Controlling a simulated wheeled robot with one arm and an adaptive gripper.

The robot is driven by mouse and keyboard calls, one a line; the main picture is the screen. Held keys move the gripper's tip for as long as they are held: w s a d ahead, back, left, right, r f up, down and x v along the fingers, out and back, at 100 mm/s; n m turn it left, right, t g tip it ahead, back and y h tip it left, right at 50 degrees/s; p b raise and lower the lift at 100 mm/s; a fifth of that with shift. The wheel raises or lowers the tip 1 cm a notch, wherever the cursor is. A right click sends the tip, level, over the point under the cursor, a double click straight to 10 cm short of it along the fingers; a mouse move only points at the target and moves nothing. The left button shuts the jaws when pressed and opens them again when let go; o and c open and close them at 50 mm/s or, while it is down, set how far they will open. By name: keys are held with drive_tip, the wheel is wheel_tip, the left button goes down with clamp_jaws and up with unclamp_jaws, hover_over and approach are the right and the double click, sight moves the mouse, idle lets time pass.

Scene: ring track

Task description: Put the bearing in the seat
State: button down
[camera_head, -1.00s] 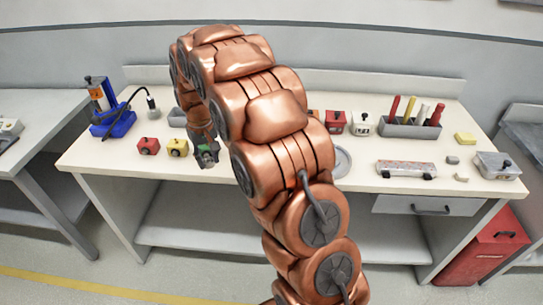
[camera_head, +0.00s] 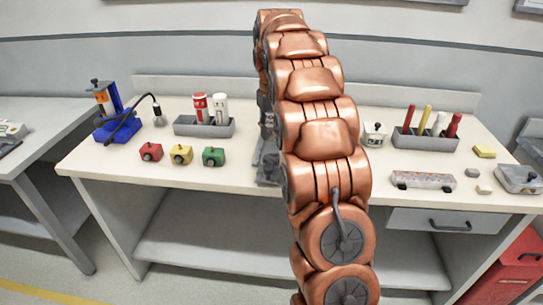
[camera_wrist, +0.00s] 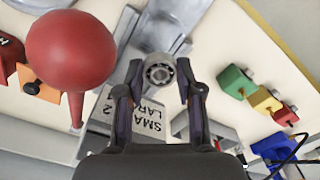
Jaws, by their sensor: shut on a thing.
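The bearing (camera_wrist: 159,72) is a small steel ring with a dark bore, seen face-on in the wrist view. My gripper (camera_wrist: 158,80) is shut on it, one dark finger on each side. A grey metal fixture (camera_wrist: 163,29) lies beyond the bearing, and its plate continues towards the top edge. I cannot tell whether this is the seat, nor how far the bearing is from it. In the head view my arm hides the bearing, and the gripper (camera_head: 268,165) shows only in part, low over the middle of the table.
A red ball on a stem (camera_wrist: 70,50) rises close to my gripper in the wrist view. A lettered label (camera_wrist: 140,120) lies near the fingers. Red (camera_head: 151,152), yellow (camera_head: 181,155) and green (camera_head: 213,156) blocks stand left. A grey tray (camera_head: 205,130) holds cylinders.

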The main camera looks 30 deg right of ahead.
sight(272, 161)
drive_tip(key=shift+f+p, duration=0.55)
drive_tip(key=shift+f, duration=3.65)
drive_tip(key=shift+f, duration=0.45)
drive_tip(key=c, duration=0.7)
unclamp_jaws()
drive_tip(key=shift+f, duration=0.2)
drive_tip(key=shift+c, duration=0.2)
drive_tip(key=shift+r, duration=0.15)
drive_tip(key=shift+r, duration=0.9)
wheel_tip(272, 161, up, 10)
drive_tip(key=shift+w+f+b, duration=0.1)
drive_tip(key=shift+f+b, duration=0.15)
drive_tip(key=shift+b, duration=0.35)
drive_tip(key=shift+r, duration=0.85)
